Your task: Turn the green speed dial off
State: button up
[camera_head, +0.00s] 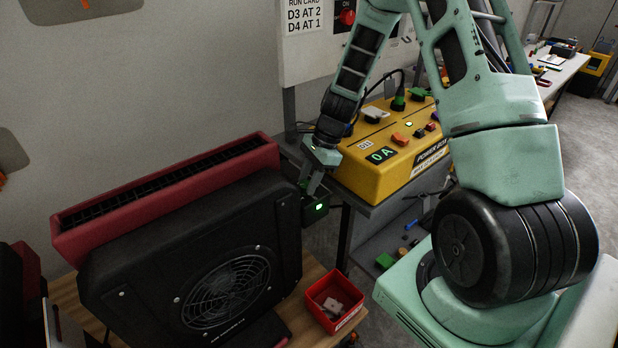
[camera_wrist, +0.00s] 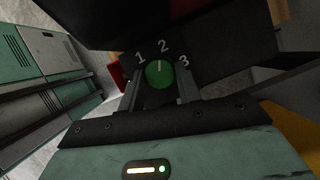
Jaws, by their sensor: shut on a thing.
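The green speed dial (camera_wrist: 160,74) shows in the wrist view on a dark panel, with the numbers 1, 2 and 3 around it. Its pale pointer line points up at the 2. My gripper (camera_wrist: 160,88) has one finger on each side of the dial and is shut on it. In the head view my gripper (camera_head: 311,188) reaches down at the right end of the black blower unit (camera_head: 130,255). The dial itself is hidden there. A small green light (camera_head: 319,207) glows on a dark box just below the fingers.
A yellow power box (camera_head: 365,180) reading "0 A" stands on a grey bench right of my gripper. A red bin (camera_head: 312,314) sits on the wooden table in front of the blower. A red slotted hood (camera_head: 160,195) tops the blower.

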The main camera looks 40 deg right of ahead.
jog(key=n+p, duration=0.1)
jog(key=n, duration=0.1)
jog(key=n+g+p, duration=0.2)
jog(key=n, duration=0.1)
jog(key=shift+w+r+n, duration=0.1)
jog(key=shift+w+n, duration=0.15)
jog(key=shift+n, duration=0.05)
jog(key=n, duration=0.1)
jog(key=n+g+p, duration=0.1)
jog(key=n, duration=0.1)
jog(key=shift+w+a+n+g+h, duration=0.1)
jog(key=shift+n+g+h, duration=0.2)
jog(key=shift+h, duration=0.1)
jog(key=shift+w+n+g+h, duration=0.1)
jog(key=shift+n+g+h, duration=0.3)
jog(key=shift+n, duration=1.2)
jog(key=o, duration=1)
jog(key=shift+c, duration=0.2)
jog(key=b+v, duration=0.1)
jog(key=v, duration=1.6)
jog(key=shift+w+b, duration=0.2)
jog(key=shift+b, duration=0.1)
jog(key=shift+a, duration=0.1)
